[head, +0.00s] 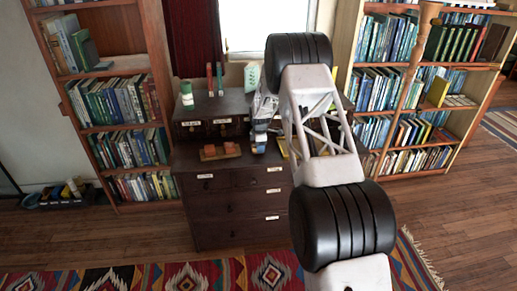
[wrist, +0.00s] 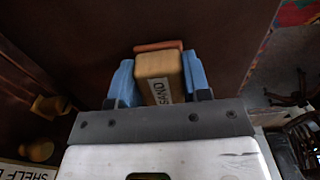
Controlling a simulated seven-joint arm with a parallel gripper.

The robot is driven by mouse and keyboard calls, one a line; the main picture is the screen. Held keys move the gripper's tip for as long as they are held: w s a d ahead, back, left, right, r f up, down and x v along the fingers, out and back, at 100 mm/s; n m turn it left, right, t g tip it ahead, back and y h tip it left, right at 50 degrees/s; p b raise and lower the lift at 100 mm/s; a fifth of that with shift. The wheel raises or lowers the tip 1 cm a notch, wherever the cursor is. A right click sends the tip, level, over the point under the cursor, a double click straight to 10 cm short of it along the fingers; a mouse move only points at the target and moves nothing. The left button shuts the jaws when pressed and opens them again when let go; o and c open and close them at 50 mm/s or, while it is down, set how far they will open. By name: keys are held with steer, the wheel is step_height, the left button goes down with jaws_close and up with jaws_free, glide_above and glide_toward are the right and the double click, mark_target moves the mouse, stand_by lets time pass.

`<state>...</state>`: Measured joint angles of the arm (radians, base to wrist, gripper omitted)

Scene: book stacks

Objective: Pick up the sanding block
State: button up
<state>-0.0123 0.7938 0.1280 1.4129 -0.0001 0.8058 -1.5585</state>
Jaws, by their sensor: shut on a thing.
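The sanding block (wrist: 157,70) is a tan wooden block with a white label reading "SAND" on its side. It sits between the two blue fingers of my gripper (wrist: 160,78) in the wrist view, and the gripper is shut on it. An orange-red strip (wrist: 158,45) shows just beyond the block's end; I cannot tell whether it is part of the block. The block cannot be made out clearly there.
The dark wooden dresser (head: 235,205) has labelled drawers. On it are a tray with orange-red blocks (head: 220,151), a green-and-white bottle (head: 187,94) and upright red and green items (head: 215,80). Bookshelves stand left (head: 115,100) and right (head: 400,90). A patterned rug (head: 190,278) lies in front.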

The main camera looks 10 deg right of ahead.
steer(key=shift+r, duration=0.15)
steer(key=shift+r, duration=1.5)
steer(key=shift+s+r, duration=0.15)
steer(key=shift+s, duration=0.2)
steer(key=s+r, duration=0.1)
steer(key=s, duration=1.4)
steer(key=shift+s+r, duration=0.15)
steer(key=shift+r, duration=0.05)
steer(key=shift+d, duration=0.1)
